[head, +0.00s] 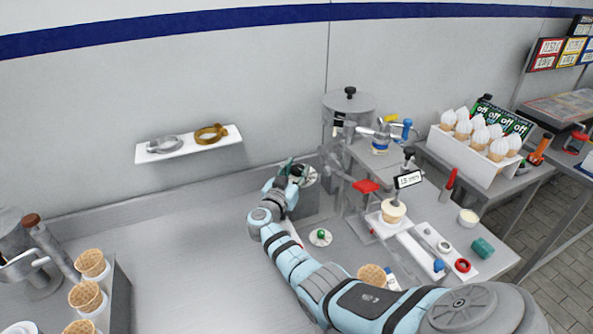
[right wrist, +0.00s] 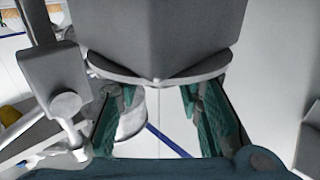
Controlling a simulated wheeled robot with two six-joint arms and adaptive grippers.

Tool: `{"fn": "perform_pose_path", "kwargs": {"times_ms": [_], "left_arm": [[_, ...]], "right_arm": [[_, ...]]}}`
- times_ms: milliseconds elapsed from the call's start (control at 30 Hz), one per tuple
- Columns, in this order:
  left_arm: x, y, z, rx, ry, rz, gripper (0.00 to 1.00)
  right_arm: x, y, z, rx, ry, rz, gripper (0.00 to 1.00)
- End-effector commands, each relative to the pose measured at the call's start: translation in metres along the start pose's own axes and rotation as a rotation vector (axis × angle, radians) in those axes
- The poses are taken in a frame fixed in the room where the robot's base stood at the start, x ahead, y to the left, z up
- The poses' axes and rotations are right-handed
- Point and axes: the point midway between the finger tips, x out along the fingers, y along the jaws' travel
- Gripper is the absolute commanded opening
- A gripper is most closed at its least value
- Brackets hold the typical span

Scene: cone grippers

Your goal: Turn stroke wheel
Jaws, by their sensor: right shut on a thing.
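A pale round wheel (head: 311,177) sits at the left side of the metal filling machine, close to the wall; I take it to be the stroke wheel. My right gripper (head: 296,168) is at this wheel, shut on it, and covers part of it. In the right wrist view the green-padded fingers (right wrist: 158,100) are around the part, but the exact contact is hard to see. Below the wheel is a pale disc with a green knob (head: 320,237). My left gripper is out of view.
The machine has a lidded hopper (head: 348,105) and a red part (head: 366,186). Cones (head: 85,296) stand at lower left. The counter left of my right arm is clear.

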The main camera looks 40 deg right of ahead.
Motion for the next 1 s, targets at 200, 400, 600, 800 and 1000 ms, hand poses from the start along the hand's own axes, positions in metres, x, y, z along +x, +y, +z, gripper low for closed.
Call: {"fn": "perform_pose_path", "kwargs": {"times_ms": [200, 400, 600, 800, 1000], "left_arm": [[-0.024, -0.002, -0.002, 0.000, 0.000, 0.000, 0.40], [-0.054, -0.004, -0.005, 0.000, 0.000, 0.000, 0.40], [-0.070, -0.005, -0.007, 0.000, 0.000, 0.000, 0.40], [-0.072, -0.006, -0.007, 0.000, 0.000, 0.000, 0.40], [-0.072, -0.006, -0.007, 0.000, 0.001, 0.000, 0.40]], "right_arm": [[0.000, 0.002, -0.005, -0.003, -0.001, -0.064, 0.06], [0.000, 0.004, -0.006, -0.005, -0.003, -0.188, 0.06], [0.001, 0.007, -0.004, -0.005, -0.002, -0.327, 0.06], [0.001, 0.008, -0.001, -0.002, -0.001, -0.439, 0.06], [0.002, 0.008, 0.000, -0.003, 0.000, -0.501, 0.06]]}}
